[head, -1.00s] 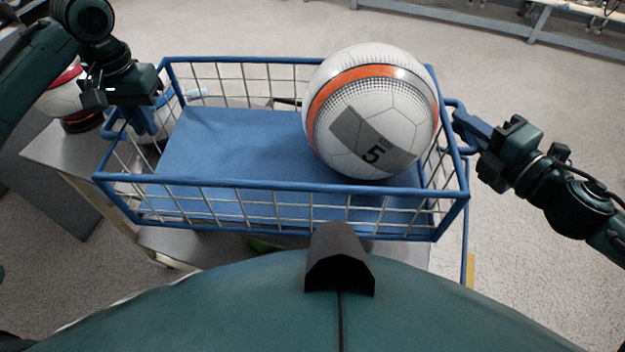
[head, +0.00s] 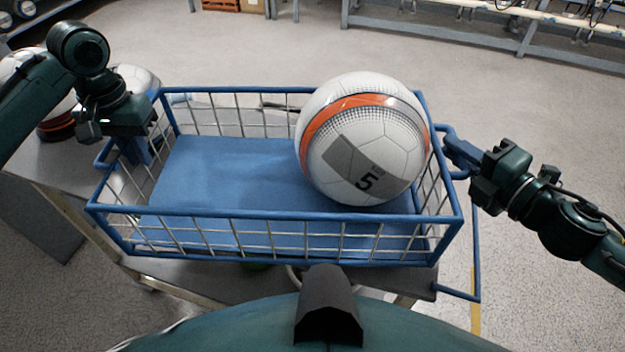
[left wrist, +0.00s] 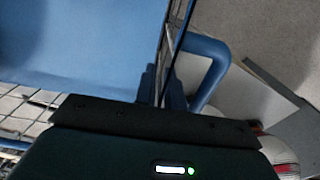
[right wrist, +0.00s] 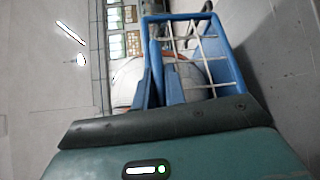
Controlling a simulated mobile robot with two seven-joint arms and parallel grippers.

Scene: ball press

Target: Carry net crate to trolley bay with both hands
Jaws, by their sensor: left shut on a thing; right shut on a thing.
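The net crate (head: 280,216) is blue-framed with white wire mesh and a blue floor. It spans the middle of the head view. A white ball with an orange band and a "5" (head: 362,140) sits inside at its right end. My left gripper (head: 145,150) is shut on the handle at the crate's left end; the blue handle loop also shows in the left wrist view (left wrist: 218,62). My right gripper (head: 458,150) is shut on the handle at the right end. In the right wrist view, the crate (right wrist: 222,50) and part of the ball show beyond the fingers.
A grey table (head: 40,165) lies under and left of the crate, with several balls at its back left. A blue rail with a yellow strip (head: 475,300) stands at the lower right. A long grey bench (head: 440,35) runs along the back. Open floor lies between.

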